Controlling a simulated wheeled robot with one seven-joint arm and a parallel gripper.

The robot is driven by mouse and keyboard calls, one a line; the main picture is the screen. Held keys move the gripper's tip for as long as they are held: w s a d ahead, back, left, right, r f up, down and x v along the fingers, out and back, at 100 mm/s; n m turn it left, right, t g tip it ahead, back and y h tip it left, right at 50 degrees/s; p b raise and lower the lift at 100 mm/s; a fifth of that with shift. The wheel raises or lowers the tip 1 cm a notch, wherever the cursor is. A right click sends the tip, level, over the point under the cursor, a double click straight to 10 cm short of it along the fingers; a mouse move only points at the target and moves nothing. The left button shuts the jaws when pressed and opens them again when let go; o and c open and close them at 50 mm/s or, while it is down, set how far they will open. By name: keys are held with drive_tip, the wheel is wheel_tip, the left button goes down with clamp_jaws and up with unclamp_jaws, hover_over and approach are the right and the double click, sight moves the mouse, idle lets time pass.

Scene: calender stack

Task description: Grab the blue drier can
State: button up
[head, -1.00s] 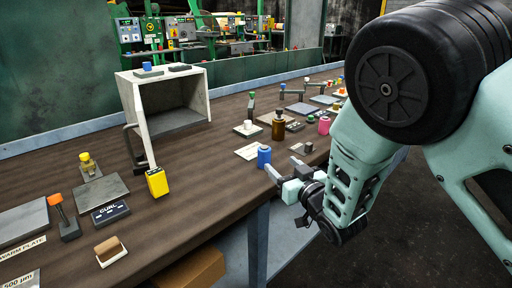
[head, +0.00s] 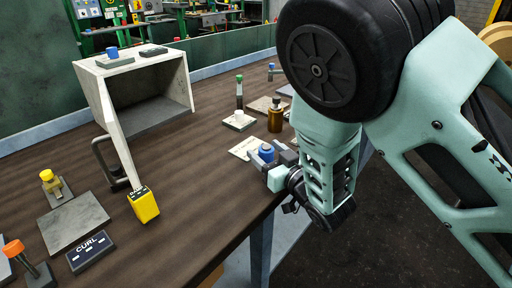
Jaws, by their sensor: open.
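The blue drier can (head: 266,152) stands on the brown table near its front edge, in the middle of the head view. My gripper (head: 269,158) is at the can, with its grey fingers open. The fingers appear to lie on either side of the can, and its lower part is hidden behind them. I cannot tell whether either finger touches it.
A grey open-fronted box (head: 150,95) with its door swung out stands to the left, a yellow block (head: 144,205) by the door's end. A brown bottle (head: 276,120) and a green-topped post (head: 239,108) stand behind the can.

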drive_tip(key=shift+w+a, duration=0.15)
drive_tip(key=shift+w, duration=0.05)
drive_tip(key=c, duration=1.1)
drive_tip(key=shift+r, duration=0.15)
